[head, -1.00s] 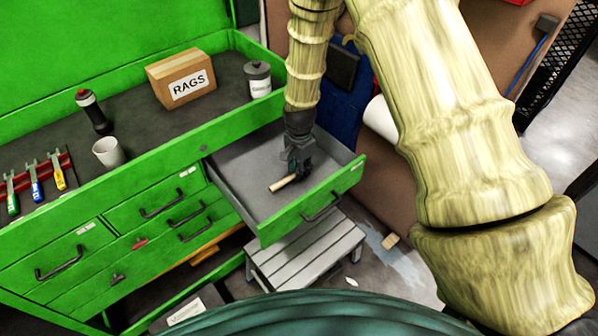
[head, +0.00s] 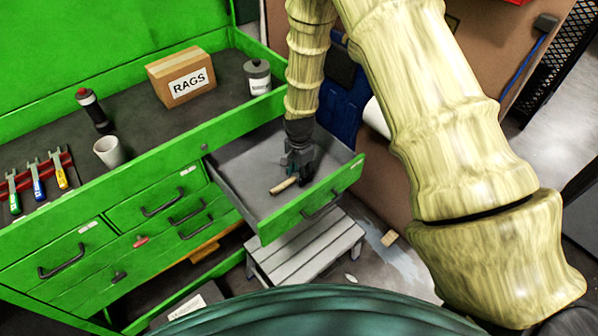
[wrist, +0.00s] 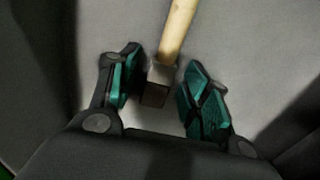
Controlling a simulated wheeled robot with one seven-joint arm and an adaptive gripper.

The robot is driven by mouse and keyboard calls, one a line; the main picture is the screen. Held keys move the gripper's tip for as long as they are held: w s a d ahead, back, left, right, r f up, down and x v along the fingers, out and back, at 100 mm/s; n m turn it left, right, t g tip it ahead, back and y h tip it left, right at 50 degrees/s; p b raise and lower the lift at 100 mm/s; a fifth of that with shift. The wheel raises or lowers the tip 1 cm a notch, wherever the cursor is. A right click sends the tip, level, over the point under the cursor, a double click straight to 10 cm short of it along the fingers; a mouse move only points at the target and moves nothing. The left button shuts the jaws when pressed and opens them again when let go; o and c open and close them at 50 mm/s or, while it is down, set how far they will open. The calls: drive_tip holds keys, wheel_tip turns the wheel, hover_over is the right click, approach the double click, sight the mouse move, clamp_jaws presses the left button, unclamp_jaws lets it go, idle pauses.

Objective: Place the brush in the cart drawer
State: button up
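The brush has a light wooden handle (head: 284,186) that shows inside the open green cart drawer (head: 312,204). In the wrist view the brush (wrist: 178,28) points away from me, with its metal ferrule and dark bristle end between my fingers. My gripper (head: 298,175) is down inside the drawer, over the bristle end. In the wrist view my gripper (wrist: 162,92) has its teal pads spread, with a gap on each side of the brush. The brush appears to lie on the grey drawer floor. The gripper hides the bristle end in the head view.
The cart top holds a RAGS box (head: 187,78), a grey can (head: 257,77), a dark bottle (head: 94,110), a white cup (head: 109,152) and several coloured tools (head: 38,180). A grey step stool (head: 307,252) stands under the open drawer. The drawer's walls surround my gripper.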

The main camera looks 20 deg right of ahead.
wheel_tip(320, 180, up, 12)
drive_tip(key=b, duration=0.4)
drive_tip(key=shift+r, duration=0.15)
idle(0.6)
drive_tip(key=shift+c, duration=0.4)
idle(0.8)
